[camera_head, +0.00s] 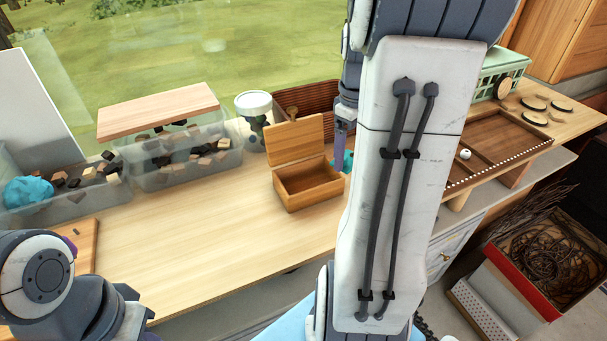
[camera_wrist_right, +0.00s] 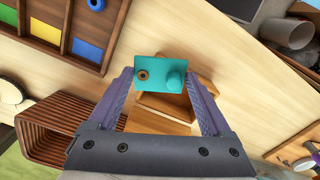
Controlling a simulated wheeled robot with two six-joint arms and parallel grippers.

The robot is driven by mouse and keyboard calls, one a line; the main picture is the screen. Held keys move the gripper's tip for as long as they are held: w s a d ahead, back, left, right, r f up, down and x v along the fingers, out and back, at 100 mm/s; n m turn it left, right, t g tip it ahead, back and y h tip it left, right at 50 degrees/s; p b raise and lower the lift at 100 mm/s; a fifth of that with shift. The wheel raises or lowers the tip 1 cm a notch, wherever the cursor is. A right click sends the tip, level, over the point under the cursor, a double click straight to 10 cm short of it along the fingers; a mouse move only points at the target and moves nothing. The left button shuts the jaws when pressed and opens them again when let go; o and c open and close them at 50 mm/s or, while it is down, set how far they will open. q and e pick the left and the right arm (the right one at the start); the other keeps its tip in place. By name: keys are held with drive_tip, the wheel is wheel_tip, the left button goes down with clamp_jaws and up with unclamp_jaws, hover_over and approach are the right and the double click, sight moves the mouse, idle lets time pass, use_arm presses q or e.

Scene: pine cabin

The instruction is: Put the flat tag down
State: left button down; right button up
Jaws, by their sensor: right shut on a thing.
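The flat tag (camera_wrist_right: 150,66) is a teal plate with a ringed hole at one end and a round raised knob at the other. My right gripper (camera_wrist_right: 160,80) is shut on it, with its purple fingers at either side in the right wrist view. In the head view only a teal sliver of the tag (camera_head: 348,161) shows beside my right gripper (camera_head: 344,140); my right arm hides the rest. A small wooden box (camera_head: 309,187) with its lid up stands just left of the gripper. In the wrist view the tag overlaps this box (camera_wrist_right: 168,104). My left gripper is not in view; only left arm links show.
Clear bins (camera_head: 188,168) of blocks and a white-lidded tub (camera_head: 254,105) stand along the back. A slatted basket (camera_wrist_right: 45,130) stands behind the box. A compartment tray (camera_wrist_right: 108,42) lies to the right.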

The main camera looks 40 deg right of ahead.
drive_tip(key=w+a+f, duration=0.2)
drive_tip(key=w+a+f+p, duration=0.1)
drive_tip(key=w, duration=0.1)
drive_tip(key=w+a+f, duration=0.2)
drive_tip(key=w, duration=0.1)
drive_tip(key=shift+a+f+p, duration=0.3)
drive_tip(key=shift+p, duration=0.1)
wheel_tip(320, 180, down, 4)
drive_tip(key=shift+r+p, duration=0.1)
drive_tip(key=shift+p, duration=0.35)
drive_tip(key=shift+f, duration=0.2)
